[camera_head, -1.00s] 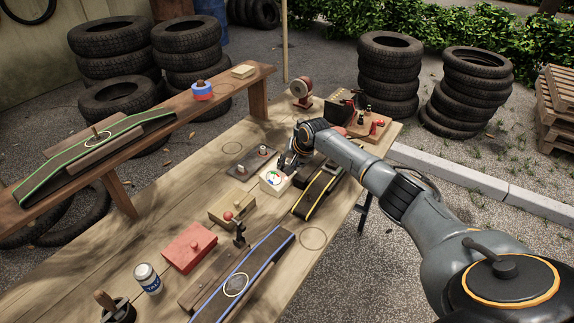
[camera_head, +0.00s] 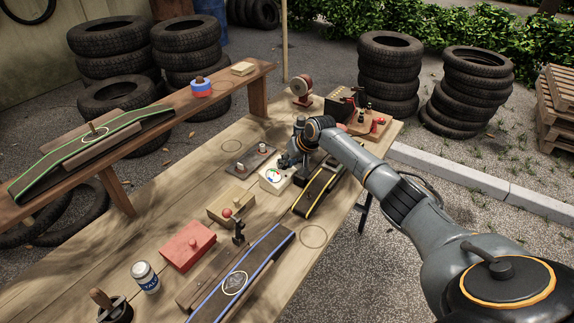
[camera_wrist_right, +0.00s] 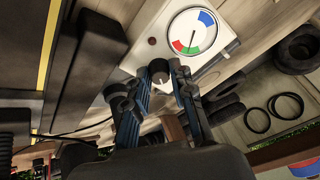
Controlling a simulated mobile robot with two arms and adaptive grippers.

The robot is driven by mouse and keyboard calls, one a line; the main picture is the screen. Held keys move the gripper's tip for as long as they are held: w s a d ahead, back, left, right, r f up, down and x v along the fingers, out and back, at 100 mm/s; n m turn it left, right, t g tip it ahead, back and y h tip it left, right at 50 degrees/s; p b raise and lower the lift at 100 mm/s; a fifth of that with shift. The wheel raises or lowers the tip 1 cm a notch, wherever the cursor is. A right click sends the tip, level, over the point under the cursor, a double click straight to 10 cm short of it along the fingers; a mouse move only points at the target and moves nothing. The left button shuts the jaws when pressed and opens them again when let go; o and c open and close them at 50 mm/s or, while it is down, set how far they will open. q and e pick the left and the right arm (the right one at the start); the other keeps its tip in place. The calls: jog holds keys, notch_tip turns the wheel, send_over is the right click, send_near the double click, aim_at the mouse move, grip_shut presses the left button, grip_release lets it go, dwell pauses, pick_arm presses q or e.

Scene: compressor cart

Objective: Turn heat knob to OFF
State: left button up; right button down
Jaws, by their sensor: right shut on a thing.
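A white box (camera_head: 268,183) with a round gauge stands near the middle of the table. In the right wrist view the box (camera_wrist_right: 228,47) shows a gauge (camera_wrist_right: 192,35) with blue, red and green bands and a thin dark needle. A dark round knob (camera_wrist_right: 159,66) with a small white mark is on the same face. My right gripper (camera_wrist_right: 159,73) is shut on this knob, with one finger at each side. In the head view my right gripper (camera_head: 287,161) is at the box's far right edge and hides the knob. My left gripper is not in view.
Belts on wooden holders lie nearby, one with yellow edges (camera_head: 318,188) just right of the box and one with blue edges (camera_head: 246,272) in front. A grey plate with small knobs (camera_head: 250,161) lies behind the box. A red box (camera_head: 187,246) stands front left.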

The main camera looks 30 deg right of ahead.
jog(key=n+b, duration=0.2)
jog(key=n, duration=0.2)
jog(key=shift+f+y, duration=0.15)
jog(key=shift+y, duration=0.25)
jog(key=shift+d+n+b, duration=0.1)
jog(key=shift+n+b, duration=0.8)
jog(key=shift+n, duration=0.5)
jog(key=c, duration=1.1)
grip_release()
jog(key=shift+c, duration=0.2)
jog(key=shift+r, duration=0.3)
jog(key=v, duration=1.1)
jog(key=shift+s+d+r, duration=0.2)
jog(key=shift+d+r, duration=0.05)
jog(key=shift+d, duration=0.05)
